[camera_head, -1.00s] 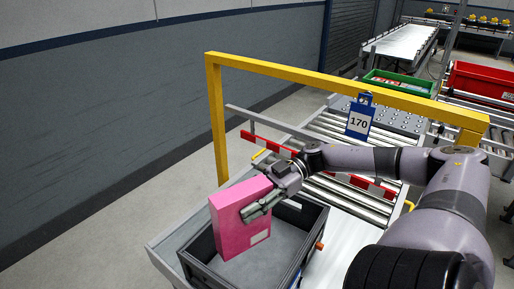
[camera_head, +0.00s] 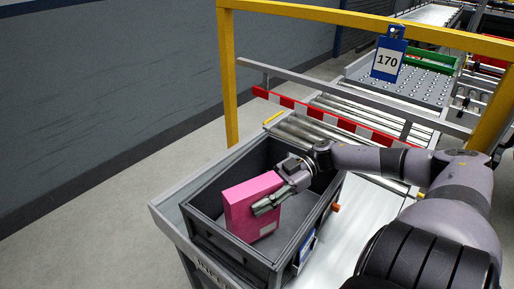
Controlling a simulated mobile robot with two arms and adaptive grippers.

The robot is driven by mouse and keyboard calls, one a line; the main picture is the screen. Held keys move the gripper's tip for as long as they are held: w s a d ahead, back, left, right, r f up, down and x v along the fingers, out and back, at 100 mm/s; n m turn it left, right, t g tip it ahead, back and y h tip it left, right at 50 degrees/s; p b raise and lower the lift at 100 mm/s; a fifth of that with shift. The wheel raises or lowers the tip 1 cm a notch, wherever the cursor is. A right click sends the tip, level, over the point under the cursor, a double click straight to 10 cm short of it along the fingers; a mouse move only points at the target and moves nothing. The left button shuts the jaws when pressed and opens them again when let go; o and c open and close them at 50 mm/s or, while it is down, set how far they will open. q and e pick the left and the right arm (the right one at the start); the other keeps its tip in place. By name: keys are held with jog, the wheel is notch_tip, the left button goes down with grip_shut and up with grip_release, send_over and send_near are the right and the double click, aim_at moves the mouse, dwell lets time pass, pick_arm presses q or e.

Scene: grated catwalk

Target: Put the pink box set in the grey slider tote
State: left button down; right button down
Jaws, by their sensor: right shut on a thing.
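The pink box set (camera_head: 252,205) stands upright inside the grey slider tote (camera_head: 228,246), toward its left side. My right gripper (camera_head: 268,203) is shut on the box's right part, with a finger across its front face. The box's lower part is below the tote's rim; I cannot tell whether it touches the floor of the tote. The tote is open at the top and sits at the end of the roller conveyor. My left gripper is not in view.
A yellow frame (camera_head: 229,80) with a blue 170 sign (camera_head: 388,62) spans the conveyor behind the tote. A red-and-white striped bar (camera_head: 322,119) runs across the rollers. A grey wall rises at left.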

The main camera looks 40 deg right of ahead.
jog(key=shift+f+b, duration=0.35)
jog(key=shift+f, duration=1.5)
jog(key=c, duration=1)
grip_release()
jog(key=shift+c, duration=0.2)
jog(key=v, duration=0.7)
jog(key=shift+d+r+b, duration=0.2)
jog(key=shift+b, duration=0.1)
jog(key=shift+s, duration=0.1)
